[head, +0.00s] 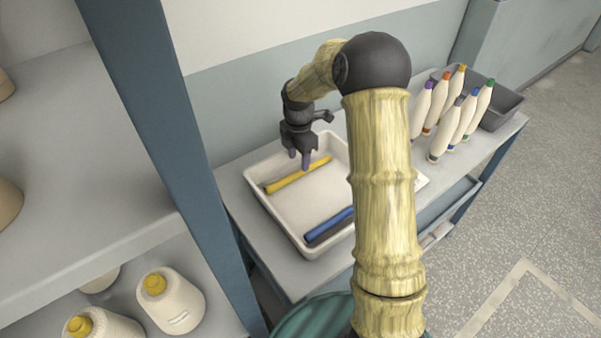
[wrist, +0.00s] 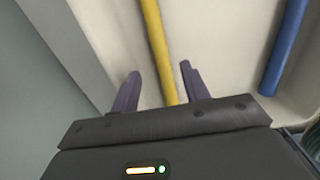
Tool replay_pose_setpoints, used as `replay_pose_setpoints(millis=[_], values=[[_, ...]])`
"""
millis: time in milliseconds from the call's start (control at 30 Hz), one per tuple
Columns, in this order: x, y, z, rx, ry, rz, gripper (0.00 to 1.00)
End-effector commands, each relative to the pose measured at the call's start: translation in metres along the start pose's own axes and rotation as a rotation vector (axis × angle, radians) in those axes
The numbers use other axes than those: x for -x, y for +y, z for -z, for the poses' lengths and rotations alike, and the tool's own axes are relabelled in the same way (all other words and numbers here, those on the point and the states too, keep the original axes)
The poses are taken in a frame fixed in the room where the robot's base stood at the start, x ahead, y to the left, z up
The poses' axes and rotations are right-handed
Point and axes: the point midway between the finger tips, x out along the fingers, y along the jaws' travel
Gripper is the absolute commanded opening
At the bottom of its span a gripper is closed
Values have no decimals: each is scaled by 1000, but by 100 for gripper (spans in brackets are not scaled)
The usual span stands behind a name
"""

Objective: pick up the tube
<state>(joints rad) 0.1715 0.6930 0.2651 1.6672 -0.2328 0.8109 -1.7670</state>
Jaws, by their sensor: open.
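A yellow tube (head: 298,176) lies in a white tray (head: 276,221) on the table, towards the tray's back side. My gripper (head: 299,162) is open over the yellow tube. In the wrist view, the yellow tube (wrist: 158,50) runs between the two purple fingers of my gripper (wrist: 160,88), and the blue tube (wrist: 286,45) lies off to the right. I cannot tell how high the fingertips are above the yellow tube. My arm hides the tray's right part.
White bobbins (head: 452,115) with coloured tips stand in a group at the table's right, by a grey bin (head: 501,106). The tray's middle is clear.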

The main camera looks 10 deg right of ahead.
Motion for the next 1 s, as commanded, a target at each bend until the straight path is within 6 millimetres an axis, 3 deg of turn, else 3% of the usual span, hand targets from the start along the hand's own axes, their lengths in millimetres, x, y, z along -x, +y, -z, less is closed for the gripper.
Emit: replay_pose_setpoints(millis=[367, 900, 1000], values=[[-46, -3, 0, 1, 1, 2, 46], [-48, -3, -1, 1, 1, 1, 46], [-48, -3, -1, 1, 1, 1, 28]])
